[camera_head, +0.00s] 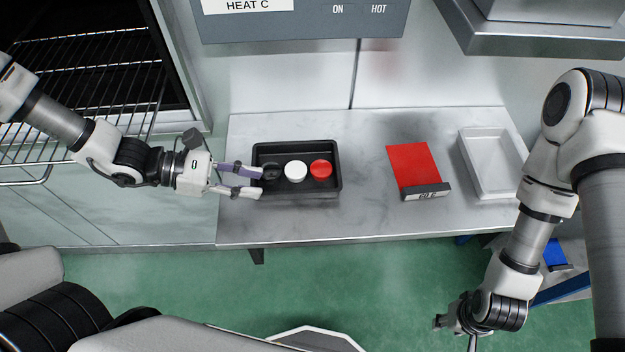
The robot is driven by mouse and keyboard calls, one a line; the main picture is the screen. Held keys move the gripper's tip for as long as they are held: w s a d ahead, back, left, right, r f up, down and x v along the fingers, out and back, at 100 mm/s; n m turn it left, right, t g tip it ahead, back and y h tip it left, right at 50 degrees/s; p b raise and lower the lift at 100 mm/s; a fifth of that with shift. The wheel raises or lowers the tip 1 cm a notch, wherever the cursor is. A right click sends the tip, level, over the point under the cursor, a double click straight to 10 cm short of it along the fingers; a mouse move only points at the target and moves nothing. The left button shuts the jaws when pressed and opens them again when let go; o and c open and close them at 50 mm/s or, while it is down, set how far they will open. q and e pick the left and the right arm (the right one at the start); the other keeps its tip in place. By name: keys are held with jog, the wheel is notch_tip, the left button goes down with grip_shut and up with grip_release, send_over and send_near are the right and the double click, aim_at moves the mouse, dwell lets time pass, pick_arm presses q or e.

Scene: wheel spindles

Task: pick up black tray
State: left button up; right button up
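The black tray (320,192) lies on the grey metal table, left of the table's middle. It holds a black round piece (271,171), a white one (296,171) and a red one (321,169) in a row. My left gripper (258,182) is open at the tray's left end, with its two fingertips apart near the tray's left wall. I cannot tell whether the fingers touch the tray. My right gripper (455,327) hangs low at the bottom right, away from the tray, and its fingers are not clear.
On the table (365,215), a red sheet (412,164) with a small labelled block (426,191) lies right of the tray. A white tray (466,150) is further right. A wire rack (110,75) stands at the left. A control panel (300,25) is above the table's back.

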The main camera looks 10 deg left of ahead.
aim_at(292, 192)
pick_arm(q)
jog(key=shift+f+b, duration=0.3)
jog(key=shift+f, duration=0.35)
jog(key=x, duration=0.3)
jog(key=shift+d+r+b, duration=0.2)
jog(key=shift+d+b, duration=0.1)
jog(key=shift+d, duration=0.1)
jog(key=shift+d+f, duration=0.3)
jog(key=shift+d, duration=0.1)
jog(key=x, duration=0.4)
jog(key=shift+w+d, duration=0.1)
jog(key=shift+a+r, duration=0.1)
jog(key=shift+a, duration=0.15)
jog(key=shift+c, duration=1.4)
grip_shut()
jog(key=shift+d, duration=0.1)
